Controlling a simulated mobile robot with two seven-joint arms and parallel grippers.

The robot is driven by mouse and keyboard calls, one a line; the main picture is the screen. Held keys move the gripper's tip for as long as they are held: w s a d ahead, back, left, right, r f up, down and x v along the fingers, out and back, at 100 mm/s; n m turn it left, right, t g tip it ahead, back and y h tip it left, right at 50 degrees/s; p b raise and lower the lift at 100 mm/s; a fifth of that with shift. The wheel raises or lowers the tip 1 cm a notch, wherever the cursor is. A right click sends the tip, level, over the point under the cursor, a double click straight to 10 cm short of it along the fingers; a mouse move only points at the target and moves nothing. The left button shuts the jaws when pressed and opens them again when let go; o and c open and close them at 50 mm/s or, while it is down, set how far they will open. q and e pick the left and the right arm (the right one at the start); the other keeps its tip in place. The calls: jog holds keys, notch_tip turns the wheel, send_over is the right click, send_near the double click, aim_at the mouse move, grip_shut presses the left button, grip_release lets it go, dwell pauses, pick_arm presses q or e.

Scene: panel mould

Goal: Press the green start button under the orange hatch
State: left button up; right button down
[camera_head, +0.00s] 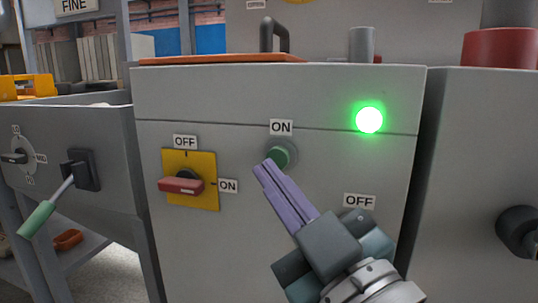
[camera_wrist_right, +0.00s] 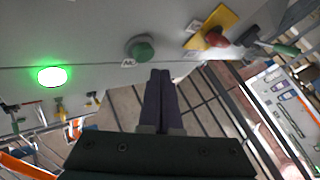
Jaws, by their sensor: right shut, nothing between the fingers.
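The green start button (camera_head: 279,156) sits in a round grey collar on the cabinet front, under an ON label (camera_head: 281,127). The orange hatch (camera_head: 220,59) with a dark handle lies on the cabinet top above it. My right gripper (camera_head: 260,168) is shut and empty, its purple fingertips just below and left of the button and partly overlapping it in the head view. In the right wrist view, the button (camera_wrist_right: 143,52) stands slightly beyond and left of the fingertips (camera_wrist_right: 160,74), with a small gap visible. My left gripper is not in view.
A round green lamp (camera_head: 369,120) glows at the upper right. A red rotary switch (camera_head: 183,187) on a yellow plate sits left of the button. An OFF label (camera_head: 360,201) is above my right wrist, which hides the area below. A green-handled lever (camera_head: 37,218) juts out at left.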

jog(key=s, duration=0.2)
jog(key=s+a+p, duration=0.1)
jog(key=s, duration=0.1)
jog(key=shift+s+a, duration=0.1)
jog(key=shift+a, duration=0.1)
jog(key=shift+p, duration=0.3)
